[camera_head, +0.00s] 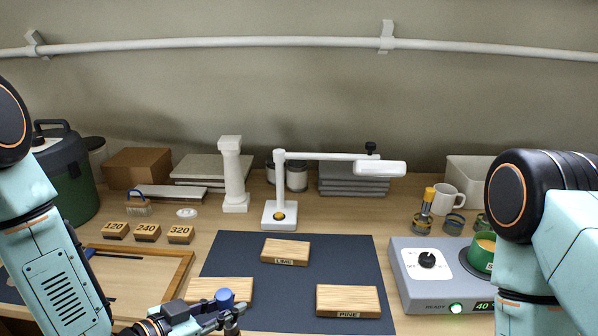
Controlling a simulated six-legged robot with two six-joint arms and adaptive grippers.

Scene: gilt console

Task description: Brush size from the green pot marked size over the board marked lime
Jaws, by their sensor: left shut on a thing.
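The pale wooden board marked LIME (286,246) lies at the back of a dark mat (330,265). The green pot (478,258) holds amber stuff and sits on a grey heater (411,281) at the right; my right arm hides part of it, and I see no mark on it. My left gripper (232,318) is at the bottom, in front of the mat's left board. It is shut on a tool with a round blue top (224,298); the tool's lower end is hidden. My right arm crosses the right side, and its gripper is out of view.
A board marked PINE (348,298) and another board (220,288) lie on the mat. A white lamp (280,200) stands behind it. Blocks marked 120, 240 and 320 (181,234) sit left, behind a wooden frame (185,270). A mug (447,200) and a yellow-topped tool (429,195) stand back right.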

